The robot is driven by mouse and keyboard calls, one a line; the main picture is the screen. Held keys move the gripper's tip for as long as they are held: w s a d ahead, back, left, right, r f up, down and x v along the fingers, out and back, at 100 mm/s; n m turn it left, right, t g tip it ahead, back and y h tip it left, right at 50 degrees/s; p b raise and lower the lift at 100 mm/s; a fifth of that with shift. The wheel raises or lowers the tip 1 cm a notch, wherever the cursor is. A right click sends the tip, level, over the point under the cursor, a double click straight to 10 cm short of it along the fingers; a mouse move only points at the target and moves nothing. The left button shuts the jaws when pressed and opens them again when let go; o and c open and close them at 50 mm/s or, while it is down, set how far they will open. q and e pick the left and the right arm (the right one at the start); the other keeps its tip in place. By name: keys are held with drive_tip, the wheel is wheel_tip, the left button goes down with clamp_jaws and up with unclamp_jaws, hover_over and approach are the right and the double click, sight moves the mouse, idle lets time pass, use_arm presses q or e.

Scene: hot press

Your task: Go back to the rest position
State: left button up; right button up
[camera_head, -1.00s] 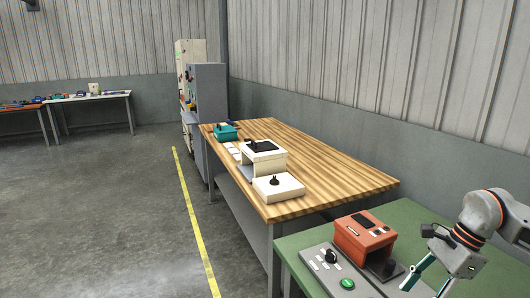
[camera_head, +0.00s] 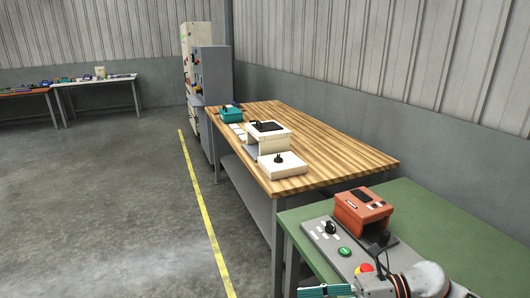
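My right arm comes in from the lower right. Its gripper (camera_head: 327,291) lies at the bottom edge, in front of the green table's near left corner. Only a teal finger part shows and the rest is cut off, so its opening cannot be told. The orange press (camera_head: 362,211) stands on a grey base plate (camera_head: 322,245) on the green table. The plate carries a black knob, a green button (camera_head: 344,251) and a red button on yellow (camera_head: 365,269). The gripper is apart from the press. My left gripper is out of view.
The green table (camera_head: 440,220) is mostly bare behind the press. A wooden table (camera_head: 330,148) beyond it carries a white press (camera_head: 268,138) and a teal device (camera_head: 231,114). Grey cabinets (camera_head: 211,85) stand behind. The floor left of the yellow line (camera_head: 204,212) is clear.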

drive_tip(key=s+d+f+m+t+h, duration=0.1)
drive_tip(key=d+f+m+t+h, duration=0.3)
drive_tip(key=m, duration=0.8)
drive_tip(key=d+f+m+t+h, duration=0.1)
drive_tip(key=f+m+t+h, duration=0.35)
drive_tip(key=m, duration=0.75)
drive_tip(key=s+d+f+m+t+h, duration=0.15)
drive_tip(key=f+m+t, duration=0.35)
drive_tip(key=f+m, duration=0.5)
drive_tip(key=s+d+f+m+g+h, duration=0.2)
drive_tip(key=s+d+f+m+g, duration=0.1)
drive_tip(key=s+f+m, duration=0.5)
drive_tip(key=shift+s+d+g+h, duration=0.35)
drive_tip(key=shift+d+h, duration=0.05)
